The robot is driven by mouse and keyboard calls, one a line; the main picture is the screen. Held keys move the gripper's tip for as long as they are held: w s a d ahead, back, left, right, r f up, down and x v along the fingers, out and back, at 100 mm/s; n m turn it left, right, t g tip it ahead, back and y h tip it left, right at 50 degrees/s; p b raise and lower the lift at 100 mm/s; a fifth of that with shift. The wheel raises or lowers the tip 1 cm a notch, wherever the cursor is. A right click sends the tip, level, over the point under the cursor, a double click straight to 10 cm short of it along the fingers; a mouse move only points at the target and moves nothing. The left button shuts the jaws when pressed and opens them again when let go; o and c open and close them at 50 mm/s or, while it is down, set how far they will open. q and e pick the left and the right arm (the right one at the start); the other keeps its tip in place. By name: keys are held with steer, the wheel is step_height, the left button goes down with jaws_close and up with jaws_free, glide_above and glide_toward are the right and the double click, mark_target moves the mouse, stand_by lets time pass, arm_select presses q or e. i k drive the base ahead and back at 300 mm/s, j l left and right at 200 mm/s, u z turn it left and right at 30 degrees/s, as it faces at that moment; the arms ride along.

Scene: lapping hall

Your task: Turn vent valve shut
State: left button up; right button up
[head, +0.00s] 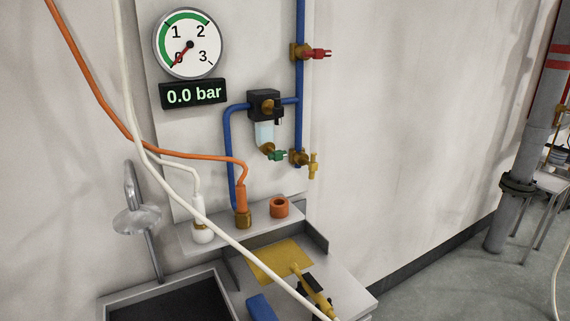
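Three small valves show on the wall panel, and I see no label telling which is the vent valve. A brass valve with a yellow handle (313,165) sits at the lower end of the vertical blue pipe, its handle upright. A valve with a red handle (320,54) sits higher on that pipe, its handle pointing right, across the pipe. A green handle (277,155) is under the filter bowl (265,133). The round gauge (188,44) has its red needle near 0, and the display (193,94) reads 0.0 bar. Neither of my grippers is in view.
An orange hose (85,84) and white hoses (130,110) hang in front of the panel. Below are a shelf with fittings (279,207), a yellow plate (278,258), a yellow-and-black tool (315,292), a blue block (263,307) and a dark basin (170,300).

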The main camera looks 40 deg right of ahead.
mark_target(312, 165)
steer(key=z, duration=1.55)
